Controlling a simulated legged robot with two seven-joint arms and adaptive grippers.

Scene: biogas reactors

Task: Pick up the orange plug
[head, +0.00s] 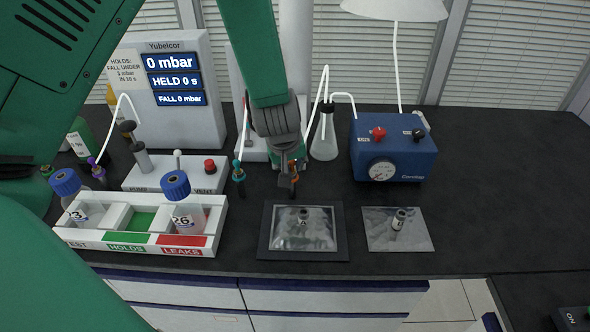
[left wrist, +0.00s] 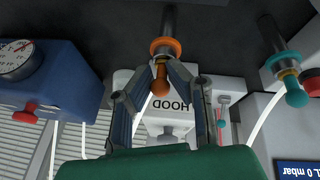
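The orange plug (head: 294,180) is upright on a dark stem above the bench, behind the black-framed pad. In the left wrist view the orange plug (left wrist: 161,78) has a round collar and a knob, with a dark cylinder beyond it. My left gripper (head: 288,163) is right over it. In the left wrist view the fingers of my left gripper (left wrist: 163,66) converge on both sides of the knob, near the collar, and look closed on it. Whether the stem touches the bench is partly hidden. My right gripper is not in view.
A teal plug (head: 238,172) stands to the left, a purple one (head: 97,170) farther left. A white tray (head: 75,236) with blue-capped bottles is at front left. A blue pump box (head: 394,150) and a flask (head: 324,140) stand to the right. The bench at far right is clear.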

